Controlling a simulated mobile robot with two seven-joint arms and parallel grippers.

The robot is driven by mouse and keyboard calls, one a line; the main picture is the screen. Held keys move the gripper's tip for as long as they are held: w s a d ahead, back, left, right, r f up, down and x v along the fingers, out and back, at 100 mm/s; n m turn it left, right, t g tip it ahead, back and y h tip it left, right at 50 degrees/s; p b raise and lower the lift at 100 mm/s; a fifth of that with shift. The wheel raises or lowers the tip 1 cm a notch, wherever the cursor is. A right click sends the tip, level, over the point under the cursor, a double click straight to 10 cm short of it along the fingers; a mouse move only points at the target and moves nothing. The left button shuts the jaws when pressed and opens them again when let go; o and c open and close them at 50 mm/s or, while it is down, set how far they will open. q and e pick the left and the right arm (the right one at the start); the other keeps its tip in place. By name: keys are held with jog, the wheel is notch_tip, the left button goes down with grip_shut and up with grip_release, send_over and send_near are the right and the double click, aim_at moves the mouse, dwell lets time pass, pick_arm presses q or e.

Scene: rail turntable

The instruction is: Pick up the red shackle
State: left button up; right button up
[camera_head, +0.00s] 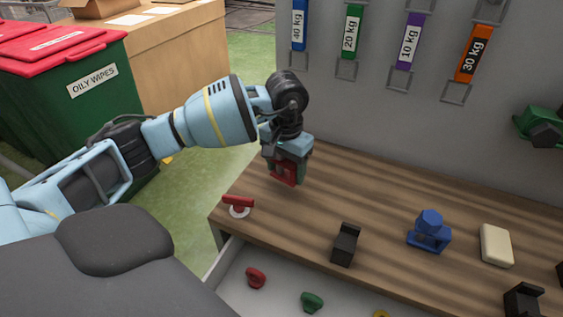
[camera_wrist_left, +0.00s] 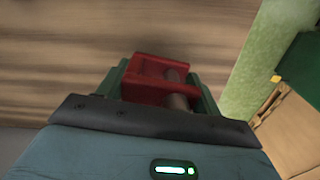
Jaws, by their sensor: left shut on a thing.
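The red shackle (camera_head: 287,171) is between the fingers of my left gripper (camera_head: 287,157), over the far left part of the wooden bench top. In the left wrist view the red shackle (camera_wrist_left: 152,82) is a blocky red U-shape with a brownish pin (camera_wrist_left: 178,90) across it. The left gripper's green fingers (camera_wrist_left: 162,90) are shut on its two sides. The gripper points down, and whether the shackle touches the wood is hard to tell. My right gripper is not in view.
On the bench (camera_head: 330,185) stand a red-handled piece on a white disc (camera_head: 238,205), a black holder (camera_head: 345,244), a blue block (camera_head: 430,231) and a cream block (camera_head: 496,245). An open drawer (camera_head: 284,290) holds red and green pieces. A grey panel (camera_head: 400,100) with coloured straps rises behind.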

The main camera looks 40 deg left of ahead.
pick_arm(q)
jog(key=s+d, duration=0.2)
jog(key=d, duration=0.1)
jog(key=s+d, duration=0.2)
jog(key=d, duration=0.1)
jog(key=s+d+r, duration=0.1)
jog(key=s+d, duration=0.2)
jog(key=shift+s+d+b, duration=0.1)
jog(key=shift+d+b, duration=0.2)
jog(key=shift+b, duration=0.05)
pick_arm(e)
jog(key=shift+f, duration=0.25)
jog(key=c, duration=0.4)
pick_arm(q)
jog(key=r, duration=0.1)
jog(key=s+r, duration=0.1)
jog(key=d+r, duration=0.1)
jog(key=shift+s+d+r, duration=0.1)
jog(key=shift+s+r, duration=0.05)
jog(key=shift+s, duration=0.1)
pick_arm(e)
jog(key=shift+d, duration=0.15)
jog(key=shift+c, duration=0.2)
